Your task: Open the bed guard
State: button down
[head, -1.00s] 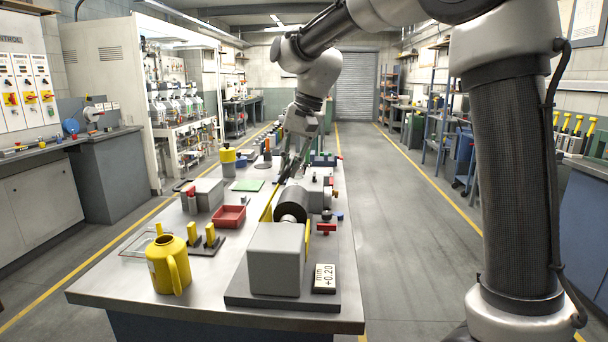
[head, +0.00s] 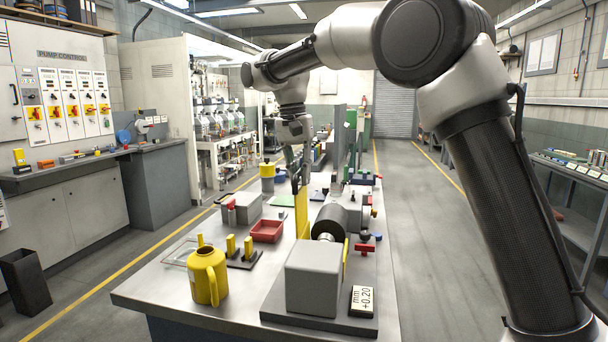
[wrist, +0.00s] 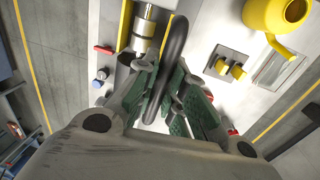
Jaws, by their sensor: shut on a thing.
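The bed guard (head: 302,214) is a yellow panel. It stands upright in the head view, seen nearly edge-on, on the left of the dark roller (head: 330,219) of the bench machine. My gripper (head: 301,172) is at the guard's upper end, pointing down. In the wrist view my gripper (wrist: 172,92) is shut on a thick black bar-like handle (wrist: 177,45), which passes between its green-padded fingers. The guard's hinge side and most of its face are hidden. A metal shaft (wrist: 145,28) shows beside the handle.
A grey block (head: 313,278) and a gauge display (head: 363,300) are at the machine's near end. A yellow jug (head: 208,277), yellow-handled pieces (head: 240,253) and a red tray (head: 267,231) stand to the left. The aisle on the right (head: 425,260) is clear.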

jog(key=shift+s+a+f, duration=0.1)
jog(key=c, duration=1.5)
grip_release()
jog(key=shift+o, duration=0.2)
notch_tip(320, 180, up, 12)
jog(key=a, duration=0.1)
jog(key=shift+w, duration=0.25)
